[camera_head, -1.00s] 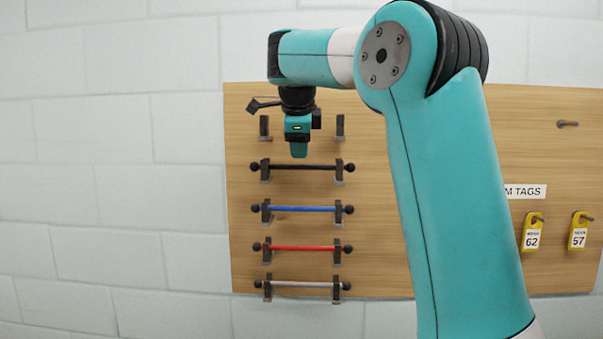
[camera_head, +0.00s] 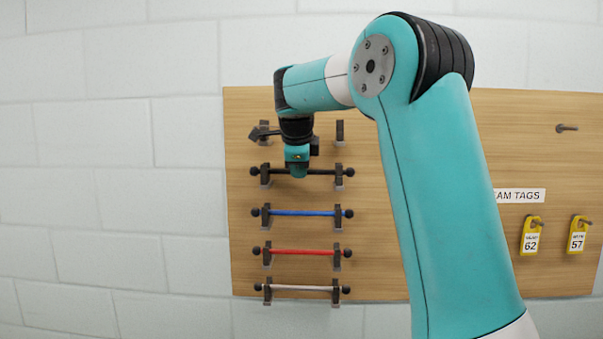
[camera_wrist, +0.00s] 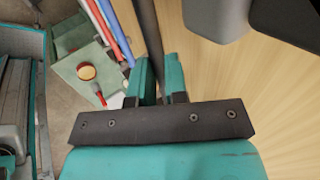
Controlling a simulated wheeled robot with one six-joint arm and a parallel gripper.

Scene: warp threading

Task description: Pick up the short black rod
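The short black rod (camera_head: 322,171) lies level across two dark brackets on the wooden board, with a round knob at each end. My gripper (camera_head: 298,174) points down and overlaps the middle of the rod in the head view. In the wrist view, the black rod (camera_wrist: 149,30) runs between the two teal fingers of my gripper (camera_wrist: 160,82). The gap on either side of the rod is too narrow to tell whether the fingers touch it.
Below hang a blue rod (camera_head: 303,212), a red rod (camera_head: 302,251) and a pale rod (camera_head: 302,288) on similar brackets. An empty bracket (camera_head: 340,132) is above. Yellow tags (camera_head: 530,236) hang at the right of the board (camera_head: 380,280).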

